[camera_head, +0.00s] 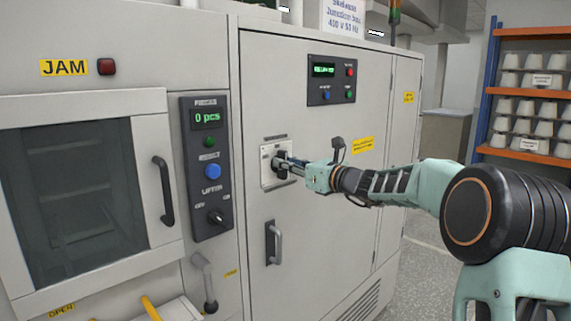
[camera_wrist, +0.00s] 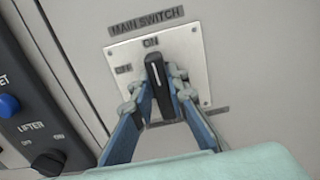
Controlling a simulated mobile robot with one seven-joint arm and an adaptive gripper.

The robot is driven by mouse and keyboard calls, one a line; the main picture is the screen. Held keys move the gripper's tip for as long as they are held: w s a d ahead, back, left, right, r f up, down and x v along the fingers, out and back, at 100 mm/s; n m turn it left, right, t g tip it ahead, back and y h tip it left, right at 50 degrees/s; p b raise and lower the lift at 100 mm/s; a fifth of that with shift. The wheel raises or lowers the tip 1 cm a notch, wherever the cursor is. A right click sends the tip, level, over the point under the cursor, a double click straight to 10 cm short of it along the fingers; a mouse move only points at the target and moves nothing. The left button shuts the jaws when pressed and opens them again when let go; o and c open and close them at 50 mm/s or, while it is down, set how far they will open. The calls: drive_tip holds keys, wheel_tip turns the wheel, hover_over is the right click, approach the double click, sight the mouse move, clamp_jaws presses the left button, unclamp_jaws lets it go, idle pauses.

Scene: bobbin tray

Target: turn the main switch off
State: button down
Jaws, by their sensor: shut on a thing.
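The main switch is a black rotary knob (camera_wrist: 157,78) on a light metal plate (camera_wrist: 118,52), with labels MAIN SWITCH, ON above and OFF at the left. The knob's white mark is at its upper end, under ON. My gripper (camera_wrist: 153,88) has its fingers on both sides of the knob and is shut on it. In the head view the switch plate (camera_head: 267,168) is on the grey cabinet door, and my gripper (camera_head: 287,164) reaches it from the right, hiding part of the knob.
A dark control panel (camera_head: 331,81) with a lit display is above the switch. A door handle (camera_head: 273,243) is below it. At the left are a panel with a blue button (camera_head: 212,171) and the lifter knob (camera_head: 216,217). Shelves with white bobbins (camera_head: 535,108) stand far right.

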drive_tip(key=shift+f+n+b, duration=0.15)
drive_tip(key=shift+n+b, duration=0.25)
drive_tip(key=shift+b, duration=0.2)
drive_tip(key=n+b, duration=0.2)
drive_tip(key=b, duration=0.1)
drive_tip(key=n+b, duration=0.1)
drive_tip(key=b, duration=0.1)
drive_tip(key=shift+s+a+f+n, duration=0.1)
drive_tip(key=shift+a+f+n, duration=0.05)
drive_tip(key=shift+f+n, duration=0.15)
drive_tip(key=n+b, duration=0.3)
drive_tip(key=b, duration=0.1)
drive_tip(key=shift+s+n+b, duration=0.1)
drive_tip(key=shift+n+b, duration=0.2)
drive_tip(key=n+b, duration=0.3)
drive_tip(key=b, duration=0.1)
drive_tip(key=shift+a+f+n, duration=0.1)
drive_tip(key=shift+a+n, duration=0.05)
drive_tip(key=shift+n, duration=0.15)
drive_tip(key=n+b, duration=0.3)
drive_tip(key=shift+s, duration=0.1)
drive_tip(key=shift+n+b, duration=1.1)
drive_tip(key=shift+n, duration=0.6)
